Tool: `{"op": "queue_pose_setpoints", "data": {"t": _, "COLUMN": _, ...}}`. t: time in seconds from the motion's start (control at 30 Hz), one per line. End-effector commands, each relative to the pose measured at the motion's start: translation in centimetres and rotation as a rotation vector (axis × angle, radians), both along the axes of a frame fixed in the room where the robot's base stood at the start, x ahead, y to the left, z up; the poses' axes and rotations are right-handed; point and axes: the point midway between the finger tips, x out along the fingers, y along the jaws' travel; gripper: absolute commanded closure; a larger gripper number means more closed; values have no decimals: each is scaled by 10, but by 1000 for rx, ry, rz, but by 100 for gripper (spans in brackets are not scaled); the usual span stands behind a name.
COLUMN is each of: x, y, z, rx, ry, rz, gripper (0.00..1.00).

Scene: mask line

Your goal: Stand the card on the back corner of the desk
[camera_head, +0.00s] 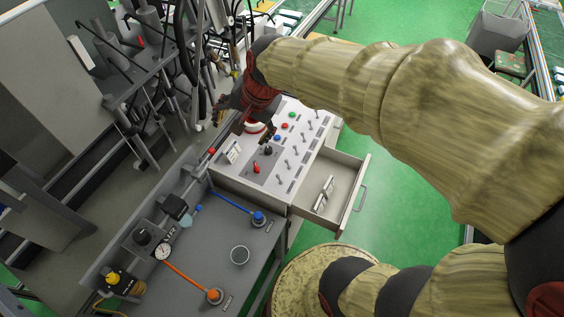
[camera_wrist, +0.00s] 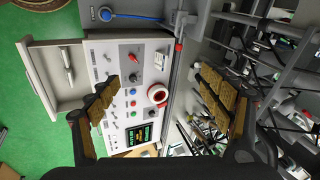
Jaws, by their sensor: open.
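A small white card (camera_head: 233,152) with dark marks is at the back left corner of the sloped grey control desk (camera_head: 232,183). It looks propped up, but I cannot tell its exact tilt. The card also shows in the wrist view (camera_wrist: 160,63), beyond my fingertips and between them. My gripper (camera_wrist: 156,84) is open, its two ribbed brown fingers wide apart with nothing between them. In the head view my gripper (camera_head: 243,118) hangs above the desk's back edge, apart from the card.
The desk bears knobs, buttons, switches and a red round button (camera_wrist: 157,95). An open drawer (camera_head: 350,172) juts out at the front with slim light objects inside. A grey bench (camera_head: 205,255) with gauges adjoins the desk. Machinery (camera_head: 150,80) crowds the back.

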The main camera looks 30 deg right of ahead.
Motion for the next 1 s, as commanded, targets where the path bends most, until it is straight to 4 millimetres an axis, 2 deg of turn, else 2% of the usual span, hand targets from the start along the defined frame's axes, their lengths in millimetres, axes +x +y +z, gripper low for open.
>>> {"op": "queue_pose_setpoints", "data": {"t": 0.03, "x": -22, "y": 0, "z": 11, "rx": -54, "ry": -28, "rz": 89, "gripper": 20}}
{"op": "queue_pose_setpoints", "data": {"t": 0.2, "x": -90, "y": -6, "z": 30, "rx": -258, "ry": -93, "rz": 401, "gripper": 20}}
{"op": "queue_pose_setpoints", "data": {"t": 0.3, "x": -123, "y": -11, "z": 33, "rx": -362, "ry": -117, "rz": 549, "gripper": 20}}
{"op": "queue_pose_setpoints", "data": {"t": 0.4, "x": -145, "y": -16, "z": 33, "rx": -440, "ry": -129, "rz": 655, "gripper": 20}}
{"op": "queue_pose_setpoints", "data": {"t": 0.6, "x": -163, "y": -20, "z": 31, "rx": -507, "ry": -134, "rz": 746, "gripper": 20}}
{"op": "queue_pose_setpoints", "data": {"t": 0.87, "x": -163, "y": -21, "z": 31, "rx": -508, "ry": -135, "rz": 749, "gripper": 20}}
{"op": "queue_pose_setpoints", "data": {"t": 1.0, "x": -163, "y": -20, "z": 23, "rx": -508, "ry": -135, "rz": 748, "gripper": 20}}
